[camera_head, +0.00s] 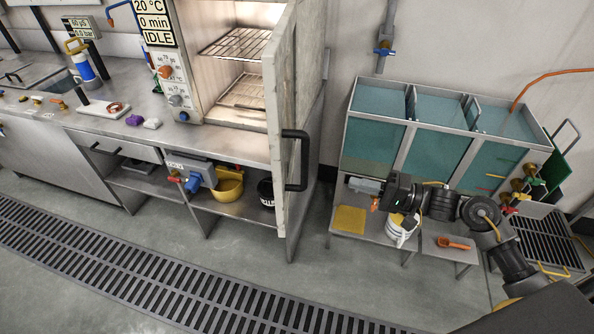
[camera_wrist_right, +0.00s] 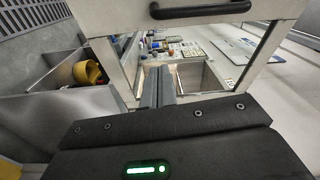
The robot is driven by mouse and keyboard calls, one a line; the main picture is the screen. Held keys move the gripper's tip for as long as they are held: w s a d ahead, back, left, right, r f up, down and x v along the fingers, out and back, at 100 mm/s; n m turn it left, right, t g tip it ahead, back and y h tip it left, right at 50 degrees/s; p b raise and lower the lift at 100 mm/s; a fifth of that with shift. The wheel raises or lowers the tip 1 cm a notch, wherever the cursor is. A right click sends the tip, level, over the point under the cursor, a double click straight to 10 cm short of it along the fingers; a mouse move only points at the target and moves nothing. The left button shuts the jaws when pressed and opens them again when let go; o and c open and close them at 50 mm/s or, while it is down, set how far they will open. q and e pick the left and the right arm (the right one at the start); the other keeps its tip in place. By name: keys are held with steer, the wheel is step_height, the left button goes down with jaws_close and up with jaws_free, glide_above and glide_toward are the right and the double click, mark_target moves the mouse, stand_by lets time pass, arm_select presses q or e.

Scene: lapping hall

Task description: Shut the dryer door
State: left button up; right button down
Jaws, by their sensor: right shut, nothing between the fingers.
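The dryer (camera_head: 190,60) stands on the steel bench, its lit chamber with wire racks exposed. Its pale door (camera_head: 284,110) stands wide open, swung out toward me and seen nearly edge-on. The black bar handle (camera_head: 302,160) is on the door's right side. In the right wrist view the door (camera_wrist_right: 225,32) crosses the top, with its handle (camera_wrist_right: 200,9) at the upper edge. My right gripper (camera_head: 358,185) is to the right of the door, apart from the handle. Its fingers (camera_wrist_right: 158,86) are together and empty. My left gripper is out of view.
A row of blue-green tanks (camera_head: 430,140) stands behind my right arm. A yellow bowl (camera_head: 229,187) sits under the bench. The grated floor in front is clear.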

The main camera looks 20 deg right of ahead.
mark_target(282, 178)
steer(key=s+a+r+n+g+y, duration=0.1)
steer(key=s+a+r+g+y, duration=0.15)
steer(key=s+r+g, duration=0.35)
steer(key=w+a+p, duration=0.1)
steer(key=w+a, duration=0.1)
steer(key=a, duration=0.2)
steer(key=w+a+t+p, duration=0.1)
steer(key=w+a, duration=0.1)
steer(key=a, duration=0.3)
steer(key=w+a+t+p, duration=0.1)
steer(key=w+a, duration=0.1)
steer(key=a, duration=0.2)
steer(key=shift+a+r+h, duration=0.2)
steer(key=shift+r+h, duration=0.15)
